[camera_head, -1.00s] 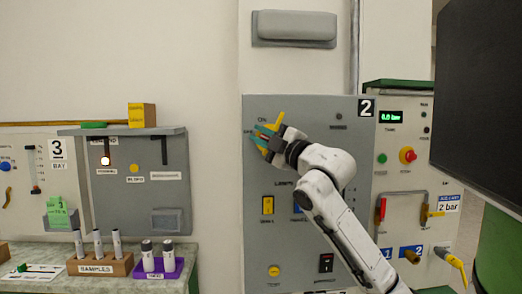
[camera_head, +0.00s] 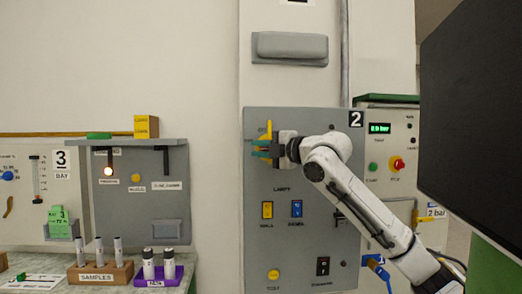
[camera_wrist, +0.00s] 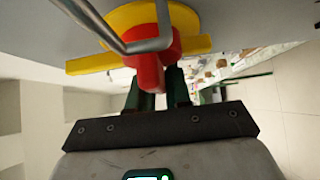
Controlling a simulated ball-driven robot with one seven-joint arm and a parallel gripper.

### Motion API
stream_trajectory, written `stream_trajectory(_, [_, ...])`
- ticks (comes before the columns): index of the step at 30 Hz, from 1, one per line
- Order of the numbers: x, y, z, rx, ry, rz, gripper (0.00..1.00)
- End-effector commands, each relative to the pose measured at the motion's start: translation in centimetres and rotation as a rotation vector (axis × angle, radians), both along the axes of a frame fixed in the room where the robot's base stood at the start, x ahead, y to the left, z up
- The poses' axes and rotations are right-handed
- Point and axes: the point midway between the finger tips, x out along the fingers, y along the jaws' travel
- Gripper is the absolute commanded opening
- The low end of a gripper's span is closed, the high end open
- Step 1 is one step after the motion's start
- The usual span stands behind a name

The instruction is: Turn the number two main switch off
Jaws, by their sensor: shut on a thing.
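The number two panel (camera_head: 330,170) is a grey board on the wall with a 2 plate at its top right. Its main switch is at the upper left. In the head view its yellow part (camera_head: 267,130) stands nearly upright, partly hidden by my gripper (camera_head: 264,149). In the wrist view the switch has a red handle (camera_wrist: 150,72) on a yellow disc with a yellow bar (camera_wrist: 95,64). My gripper's fingers (camera_wrist: 160,90) are shut on the red handle. The small lettering by the switch is too blurred to read surely.
A bent grey metal bar (camera_wrist: 145,45) passes close by the red handle. Below the switch are a yellow switch (camera_head: 267,210) and a blue one (camera_head: 297,209). A green-topped box (camera_head: 380,150) stands to the right, and a dark screen (camera_head: 475,120) fills the right side.

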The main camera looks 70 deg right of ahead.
Motion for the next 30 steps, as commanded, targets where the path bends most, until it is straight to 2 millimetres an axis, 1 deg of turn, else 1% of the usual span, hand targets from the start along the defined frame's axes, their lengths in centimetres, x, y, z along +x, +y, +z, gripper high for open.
stream_trajectory(7, [0.2,0.1,-0.1,-0.001,0.004,0.002,0.0])
stream_trajectory(8, [0.2,0.1,-0.1,-0.001,0.004,0.002,0.2])
stream_trajectory(14, [0.1,0.1,-0.1,-0.001,0.002,0.001,0.39])
stream_trajectory(23, [-0.3,0.1,-0.1,-0.001,-0.001,0.0,0.39])
stream_trajectory(26, [-1.3,0.5,-0.1,-0.002,-0.002,-0.002,0.39])
stream_trajectory(30, [-3.6,1.4,-0.2,-0.002,-0.002,-0.002,0.39])
